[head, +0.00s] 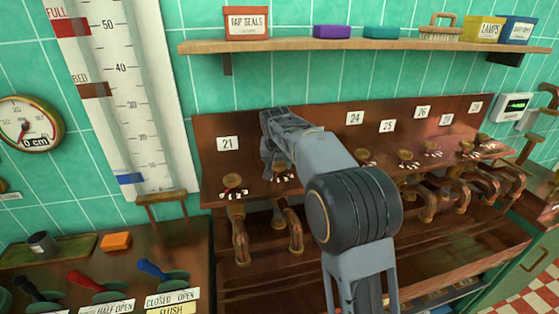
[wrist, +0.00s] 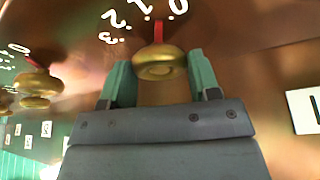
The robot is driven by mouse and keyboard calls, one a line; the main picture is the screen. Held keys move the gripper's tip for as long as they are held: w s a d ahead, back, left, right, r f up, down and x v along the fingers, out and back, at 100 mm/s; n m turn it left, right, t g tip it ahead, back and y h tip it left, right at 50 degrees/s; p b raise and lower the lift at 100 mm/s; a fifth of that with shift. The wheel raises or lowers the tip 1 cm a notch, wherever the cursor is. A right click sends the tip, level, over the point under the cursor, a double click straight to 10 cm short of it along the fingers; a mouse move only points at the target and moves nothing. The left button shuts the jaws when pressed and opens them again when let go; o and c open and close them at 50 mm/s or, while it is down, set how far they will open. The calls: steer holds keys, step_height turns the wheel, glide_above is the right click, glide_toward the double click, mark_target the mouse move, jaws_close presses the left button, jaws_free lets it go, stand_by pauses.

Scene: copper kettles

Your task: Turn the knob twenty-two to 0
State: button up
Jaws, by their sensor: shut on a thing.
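The brass knob (wrist: 160,64) sits between the green fingers of my gripper (wrist: 158,85) in the wrist view, and the gripper is shut on it. A red pointer (wrist: 158,31) shows at the knob's top edge, pointing up between the white marks 1 and 0. The marks 2 and 3 are to the left. In the head view the gripper (head: 272,160) reaches the second knob from the left (head: 282,169), right of the 21 plate (head: 227,143). My arm covers where plate 22 would be, so its number is not readable.
Knob 21 (head: 232,181) is close on the left. More brass knobs and pipes run along the copper panel to the right. A shelf (head: 330,45) with boxes hangs above. Coloured levers (head: 85,281) stand at the lower left.

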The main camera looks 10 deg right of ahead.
steer(key=shift+a+m+g+h+p, duration=0.1)
steer(key=shift+m+g+h+p, duration=0.35)
steer(key=shift+m, duration=1.05)
steer(key=o, duration=0.9)
steer(key=shift+r, duration=0.1)
steer(key=v, duration=1.3)
steer(key=shift+s+a+r, duration=0.2)
steer(key=shift+r, duration=0.05)
